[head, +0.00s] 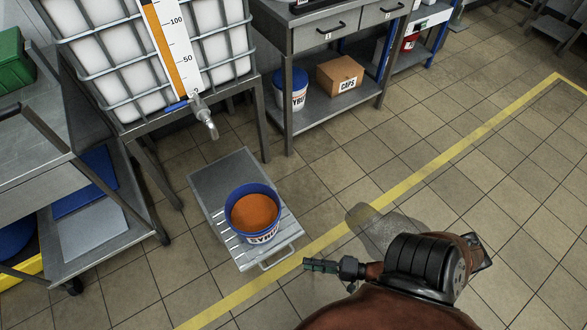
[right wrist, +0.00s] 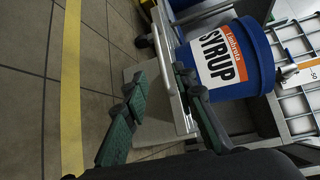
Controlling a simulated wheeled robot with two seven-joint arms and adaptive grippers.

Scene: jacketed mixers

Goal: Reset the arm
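My right gripper (head: 322,266) is low over the floor, just right of the small metal stand. In the right wrist view its two green-padded fingers (right wrist: 162,84) are apart with nothing held between them. A blue bucket (head: 252,212) with a SYRUP label stands upright on the slatted stand (head: 215,180), filled with orange content. The bucket also shows in the right wrist view (right wrist: 228,58), beyond the fingers and apart from them. My left gripper is not in view.
A caged white tank (head: 110,60) with a tap (head: 205,118) stands behind the bucket. A shelf cart (head: 105,235) stands left. Tiled floor with a yellow line (head: 440,157) is clear on the right.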

